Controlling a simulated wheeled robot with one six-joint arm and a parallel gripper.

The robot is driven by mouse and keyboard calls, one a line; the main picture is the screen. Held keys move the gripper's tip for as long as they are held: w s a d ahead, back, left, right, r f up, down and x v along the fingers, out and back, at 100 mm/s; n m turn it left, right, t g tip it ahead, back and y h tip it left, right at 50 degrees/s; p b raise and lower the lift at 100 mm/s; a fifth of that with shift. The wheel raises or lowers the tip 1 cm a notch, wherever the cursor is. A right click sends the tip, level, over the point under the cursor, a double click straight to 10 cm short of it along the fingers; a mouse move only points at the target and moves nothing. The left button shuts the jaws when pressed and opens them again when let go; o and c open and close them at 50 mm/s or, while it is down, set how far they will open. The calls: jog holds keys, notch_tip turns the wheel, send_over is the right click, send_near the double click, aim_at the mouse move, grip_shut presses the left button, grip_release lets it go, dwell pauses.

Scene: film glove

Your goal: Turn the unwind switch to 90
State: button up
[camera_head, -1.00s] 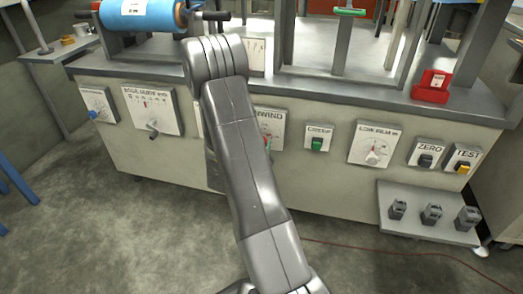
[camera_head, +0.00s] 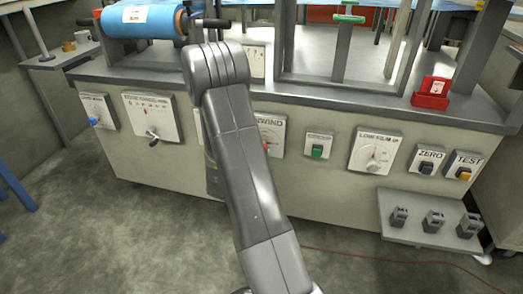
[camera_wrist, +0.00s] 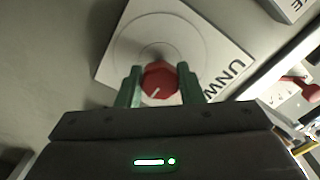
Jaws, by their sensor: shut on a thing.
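The unwind switch is a red knob (camera_wrist: 160,82) with a white pointer line, on a white dial plate (camera_wrist: 207,32) marked "UNW…" in the wrist view. My gripper (camera_wrist: 160,86) has its two green fingers on either side of the knob, shut on it. In the head view the unwind plate (camera_head: 271,134) shows partly behind my arm, with only a sliver of the red knob visible. My gripper is hidden behind my arm there. I cannot read the scale numbers.
A green switch (camera_head: 317,151) and a low film dial (camera_head: 374,155) sit to the right on the panel. A shelf (camera_head: 428,238) with several grey blocks juts out low at right.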

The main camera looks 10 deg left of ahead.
jog(key=o, duration=1)
jog(key=shift+c, duration=0.2)
jog(key=s+p, duration=0.2)
jog(key=s, duration=1.1)
jog(key=shift+s+a, duration=0.2)
jog(key=shift+s, duration=0.2)
jog(key=w, duration=0.4)
jog(key=w+b, duration=0.1)
jog(key=w, duration=0.4)
jog(key=w+b, duration=0.1)
jog(key=w, duration=0.4)
jog(key=shift+d, duration=0.25)
jog(key=shift+s, duration=0.1)
